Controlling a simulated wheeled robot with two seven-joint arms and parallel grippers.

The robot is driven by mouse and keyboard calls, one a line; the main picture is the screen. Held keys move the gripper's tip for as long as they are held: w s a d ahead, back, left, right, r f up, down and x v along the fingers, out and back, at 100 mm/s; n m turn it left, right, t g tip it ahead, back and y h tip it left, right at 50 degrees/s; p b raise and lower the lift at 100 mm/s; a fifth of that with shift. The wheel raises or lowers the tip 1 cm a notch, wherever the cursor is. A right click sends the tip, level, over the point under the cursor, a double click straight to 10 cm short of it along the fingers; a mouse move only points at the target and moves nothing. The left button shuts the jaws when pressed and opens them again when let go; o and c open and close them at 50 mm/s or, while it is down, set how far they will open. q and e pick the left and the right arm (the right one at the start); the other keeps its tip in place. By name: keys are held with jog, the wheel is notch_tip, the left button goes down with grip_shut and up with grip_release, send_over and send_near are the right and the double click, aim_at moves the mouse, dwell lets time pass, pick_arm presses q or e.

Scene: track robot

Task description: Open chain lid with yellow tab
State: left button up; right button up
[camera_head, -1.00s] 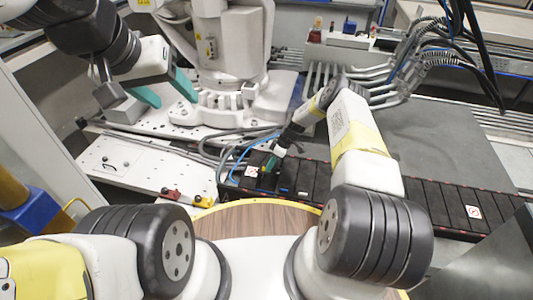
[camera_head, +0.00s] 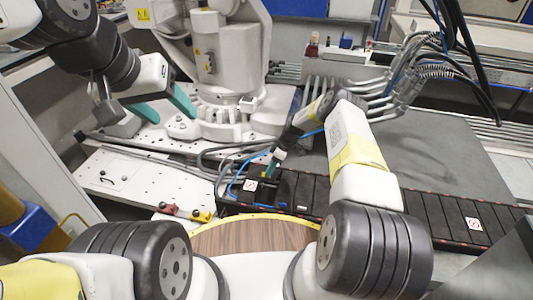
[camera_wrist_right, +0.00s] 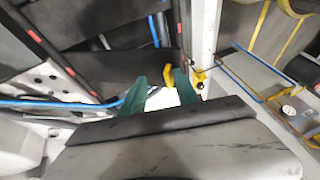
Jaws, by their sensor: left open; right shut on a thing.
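The black cable chain (camera_head: 425,210) runs across the right half of the head view, with lid segments along its top. My right gripper (camera_head: 271,169) reaches down to the chain's left part. A yellow tab (camera_wrist_right: 167,72) shows between its teal fingers (camera_wrist_right: 160,92) in the right wrist view, close to the right-hand finger; the gripper is shut on it. The tab is tiny and partly hidden in the head view. I cannot tell how far the lid there is lifted. My left gripper (camera_head: 166,105) is open and empty, high at the left, away from the chain.
Blue cables (camera_head: 240,172) lie beside the chain near my right gripper. A white robot base (camera_head: 235,115) stands behind. A white perforated plate (camera_head: 125,180) with red and yellow parts (camera_head: 185,212) lies at left. A grey surface (camera_head: 430,150) behind the chain is clear.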

jog(key=shift+d, duration=0.1)
jog(key=v, duration=0.7)
jog(key=shift+r, duration=0.3)
